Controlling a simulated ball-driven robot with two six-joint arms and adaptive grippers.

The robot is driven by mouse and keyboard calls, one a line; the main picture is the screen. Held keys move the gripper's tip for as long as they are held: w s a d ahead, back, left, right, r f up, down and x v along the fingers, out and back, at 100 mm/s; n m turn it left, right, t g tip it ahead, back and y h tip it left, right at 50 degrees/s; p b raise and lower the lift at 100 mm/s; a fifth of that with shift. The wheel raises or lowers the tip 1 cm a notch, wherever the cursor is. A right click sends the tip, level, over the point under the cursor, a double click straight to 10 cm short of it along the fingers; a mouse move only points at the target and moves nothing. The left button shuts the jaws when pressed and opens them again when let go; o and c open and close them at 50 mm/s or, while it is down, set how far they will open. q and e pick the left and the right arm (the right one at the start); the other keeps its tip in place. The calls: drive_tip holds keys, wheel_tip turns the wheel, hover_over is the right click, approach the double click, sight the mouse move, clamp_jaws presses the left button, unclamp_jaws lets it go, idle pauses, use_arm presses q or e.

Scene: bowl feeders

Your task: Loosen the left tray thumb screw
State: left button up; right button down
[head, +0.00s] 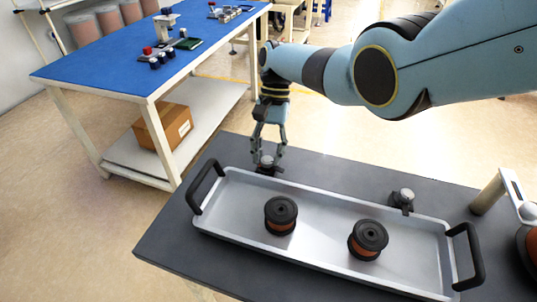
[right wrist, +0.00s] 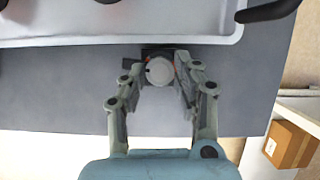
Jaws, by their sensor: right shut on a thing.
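The left thumb screw (head: 266,161) stands at the back edge of the silver tray (head: 330,190), on a small dark clamp. My right gripper (head: 267,152) reaches down onto it from above. In the right wrist view the screw's round pale knob (right wrist: 160,71) sits between the two fingers of my right gripper (right wrist: 158,80), which is shut on it. The second thumb screw (head: 405,195) stands free at the tray's back edge, further right. My left gripper is not in view.
Two dark spools with copper-coloured winding (head: 281,214) (head: 368,239) stand in the tray. Black handles (head: 206,186) rise at both tray ends. A blue-topped bench (head: 130,66) with small parts stands behind at left, a cardboard box (head: 163,128) on its shelf.

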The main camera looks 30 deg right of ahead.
drive_tip(key=shift+n, duration=0.3)
drive_tip(key=c, duration=1)
unclamp_jaws()
drive_tip(key=v, duration=1.2)
drive_tip(key=shift+a, duration=0.2)
drive_tip(key=shift+r, duration=0.1)
